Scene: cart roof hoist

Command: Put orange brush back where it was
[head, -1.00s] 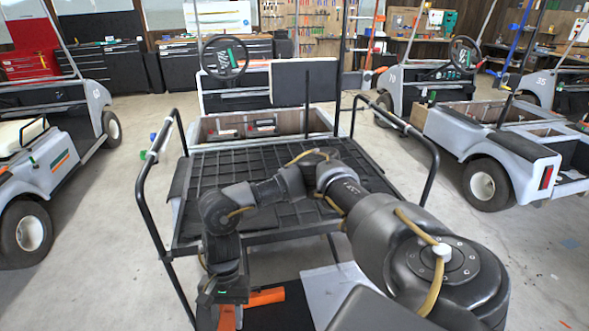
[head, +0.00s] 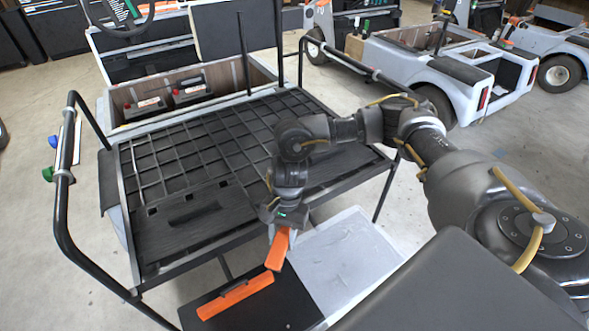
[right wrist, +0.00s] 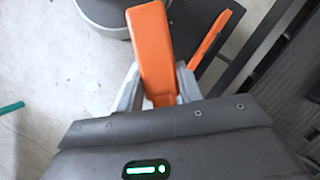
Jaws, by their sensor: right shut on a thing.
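My right gripper (head: 281,234) is shut on an orange block-like piece, which I take for the orange brush (head: 277,251); no bristles show. It hangs down from the jaws above the inner part of a black board (head: 270,312). In the right wrist view the brush (right wrist: 154,45) sticks out from between the two grey fingers (right wrist: 158,88). A second, longer orange piece (head: 236,296) lies on the black board, left of and below the held one. It also shows in the right wrist view (right wrist: 216,38). My left gripper is not in view.
A light grey panel (head: 345,258) adjoins the black board on the right. Behind stands a cart with a dark gridded deck (head: 200,160) and black side rails (head: 63,210). A blue and a green piece (head: 47,174) are on its left rail. Another cart (head: 420,75) stands farther back.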

